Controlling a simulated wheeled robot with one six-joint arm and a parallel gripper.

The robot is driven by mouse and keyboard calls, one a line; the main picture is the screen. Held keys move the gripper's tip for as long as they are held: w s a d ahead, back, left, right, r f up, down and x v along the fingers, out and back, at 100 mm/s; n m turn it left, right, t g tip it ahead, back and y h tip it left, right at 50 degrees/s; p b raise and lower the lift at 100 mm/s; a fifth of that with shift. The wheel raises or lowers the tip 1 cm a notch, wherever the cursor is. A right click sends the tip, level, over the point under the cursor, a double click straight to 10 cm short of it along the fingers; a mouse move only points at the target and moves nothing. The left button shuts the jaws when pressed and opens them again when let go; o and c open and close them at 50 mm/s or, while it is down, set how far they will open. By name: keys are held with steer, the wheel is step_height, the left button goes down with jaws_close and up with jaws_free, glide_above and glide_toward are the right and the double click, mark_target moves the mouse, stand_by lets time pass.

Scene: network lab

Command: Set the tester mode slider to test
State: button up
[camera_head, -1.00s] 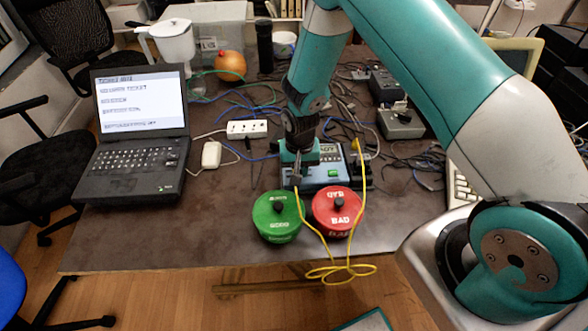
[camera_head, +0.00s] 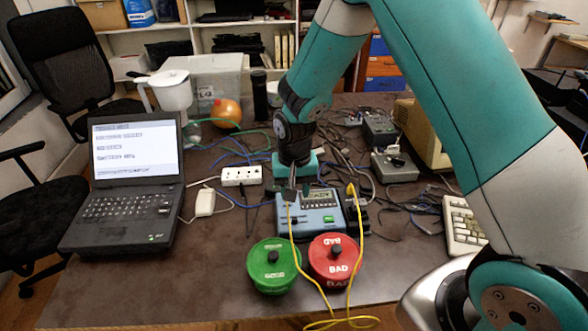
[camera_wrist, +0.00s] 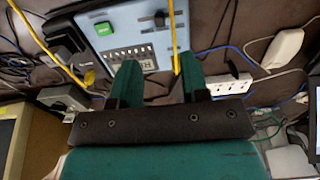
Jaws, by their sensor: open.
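The blue tester (camera_head: 318,218) lies on the table, with a screen, a green button and yellow cables at its left and right sides. My gripper (camera_head: 296,186) is over the tester's back left part. In the wrist view the tester (camera_wrist: 118,42) lies beyond my gripper (camera_wrist: 160,82), whose two fingers are apart with nothing between them. A small dark knob (camera_wrist: 159,20) on the panel, perhaps the mode slider, shows beyond the fingertips. I cannot read its marks or tell its setting. The green button (camera_wrist: 104,28) is left of it. My wrist hides part of the tester's back in the head view.
A green lidded tub (camera_head: 272,268) and a red "BAD" tub (camera_head: 334,262) stand in front of the tester. A yellow cable (camera_head: 303,262) runs past them. A laptop (camera_head: 128,190), a power strip (camera_head: 242,176) and loose cables lie around. Bare table shows at front left.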

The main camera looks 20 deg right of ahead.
step_height(320, 180, up, 7)
steer(key=shift+r, duration=0.2)
stand_by(0.4)
steer(key=s+a+r+n+y, duration=0.2)
steer(key=s+r+n, duration=0.3)
steer(key=s, duration=0.7)
steer(key=s+a+r+n+y, duration=0.2)
steer(key=s+a+r+n, duration=0.3)
steer(key=s+r, duration=0.5)
steer(key=shift+s+n, duration=0.4)
steer(key=shift+s, duration=0.6)
steer(key=shift+r, duration=0.1)
stand_by(0.5)
